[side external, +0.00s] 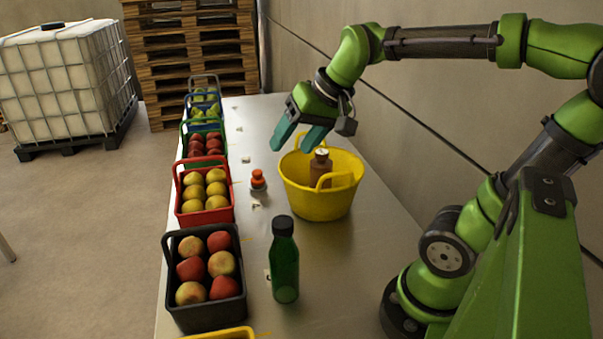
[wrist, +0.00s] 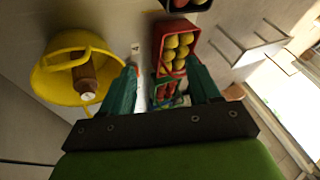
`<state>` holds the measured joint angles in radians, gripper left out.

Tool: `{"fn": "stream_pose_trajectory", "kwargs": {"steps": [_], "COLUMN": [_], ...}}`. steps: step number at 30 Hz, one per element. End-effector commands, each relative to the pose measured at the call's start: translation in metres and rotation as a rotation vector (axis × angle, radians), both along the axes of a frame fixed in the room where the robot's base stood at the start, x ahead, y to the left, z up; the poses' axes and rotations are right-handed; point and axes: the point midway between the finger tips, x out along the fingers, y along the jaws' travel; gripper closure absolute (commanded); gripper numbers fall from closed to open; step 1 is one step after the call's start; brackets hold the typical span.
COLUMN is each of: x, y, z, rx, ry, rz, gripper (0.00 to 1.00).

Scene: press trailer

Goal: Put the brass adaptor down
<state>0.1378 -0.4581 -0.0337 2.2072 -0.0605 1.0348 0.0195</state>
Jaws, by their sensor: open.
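I cannot make out a brass adaptor in either view. My gripper (side external: 298,143) is open, with nothing visible between its teal fingers. It hangs above the table, over the far left side of a yellow bucket (side external: 318,208). In the wrist view the gripper (wrist: 162,72) also shows its fingers spread apart. A small orange-topped item (side external: 258,181) stands on the table left of the bucket, below and apart from the fingers. The bucket holds a brown bottle (side external: 321,170) with a pale top.
A green bottle (side external: 285,262) stands upright at the front of the metal table (side external: 365,270). Fruit baskets line its left edge, including a red one (side external: 204,217) and a black one (side external: 205,314). A wall runs along the right. Bare table shows around the green bottle.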

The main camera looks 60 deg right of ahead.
Motion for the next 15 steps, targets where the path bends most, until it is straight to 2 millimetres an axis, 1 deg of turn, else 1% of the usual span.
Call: {"fn": "stream_pose_trajectory", "kwargs": {"steps": [1,3,6,9,15], "x": [-0.018,-0.035,-0.051,-0.059,-0.061], "y": [0.017,0.032,0.045,0.050,0.051], "z": [-0.006,-0.015,-0.025,-0.031,-0.033], "rx": [-0.010,-0.023,-0.034,-0.042,-0.043], "ry": [-0.032,-0.067,-0.098,-0.116,-0.118], "rz": [0.054,0.108,0.159,0.185,0.190], "gripper": [0.39,0.39,0.39,0.39,0.39]}}
